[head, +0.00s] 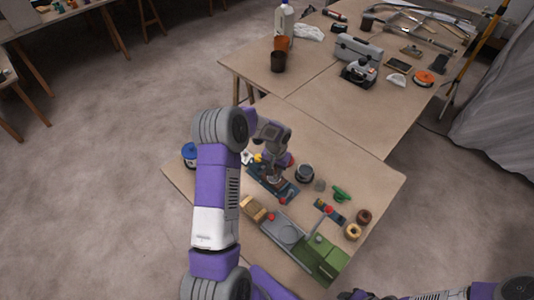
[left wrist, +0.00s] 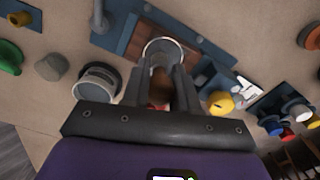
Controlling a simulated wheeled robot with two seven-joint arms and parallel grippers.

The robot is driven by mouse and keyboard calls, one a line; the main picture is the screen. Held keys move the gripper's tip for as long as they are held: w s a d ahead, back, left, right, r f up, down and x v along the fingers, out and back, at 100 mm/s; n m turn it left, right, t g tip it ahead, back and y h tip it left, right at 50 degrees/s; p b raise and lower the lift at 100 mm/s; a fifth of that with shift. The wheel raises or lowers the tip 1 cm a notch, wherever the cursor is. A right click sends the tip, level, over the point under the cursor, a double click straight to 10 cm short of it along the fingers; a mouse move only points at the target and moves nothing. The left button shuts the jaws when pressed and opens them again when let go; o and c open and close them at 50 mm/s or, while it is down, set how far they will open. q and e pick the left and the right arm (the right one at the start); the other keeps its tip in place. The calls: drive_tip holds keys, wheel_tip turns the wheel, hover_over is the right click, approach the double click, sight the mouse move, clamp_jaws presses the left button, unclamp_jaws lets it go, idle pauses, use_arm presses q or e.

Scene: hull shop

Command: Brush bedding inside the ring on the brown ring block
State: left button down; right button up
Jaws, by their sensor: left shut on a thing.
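My left gripper (head: 275,178) points down over the blue fixture (head: 262,180) on the near table. In the left wrist view its fingers (left wrist: 160,85) are shut on a brush, of which a brown and red part (left wrist: 158,90) shows between them. The brush's bristle end is hidden or too small to make out. I cannot tell whether the brush touches the inside of the ring. Bedding is not distinguishable. My right gripper cannot be made out.
A grey round pot (left wrist: 98,82) and a yellow piece (left wrist: 221,102) stand close on either side of the gripper. A green and grey fixture (head: 318,258) lies nearer me. A green clamp-like thing (head: 341,194) and brown rings (head: 353,231) lie right.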

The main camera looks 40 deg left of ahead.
use_arm(q)
drive_tip(key=d, duration=0.2)
drive_tip(key=shift+d+b, duration=0.3)
drive_tip(key=shift+b, duration=0.05)
drive_tip(key=shift+f, duration=0.1)
drive_tip(key=shift+a, duration=1.25)
drive_tip(key=shift+w+a, duration=0.2)
drive_tip(key=shift+a, duration=1.7)
drive_tip(key=shift+r+p, duration=0.45)
drive_tip(key=shift+p, duration=0.05)
wheel_tip(320, 180, up, 2)
drive_tip(key=shift+r+p, duration=0.25)
drive_tip(key=shift+p, duration=0.25)
drive_tip(key=shift+r+p, duration=1.5)
drive_tip(key=shift+r, duration=0.95)
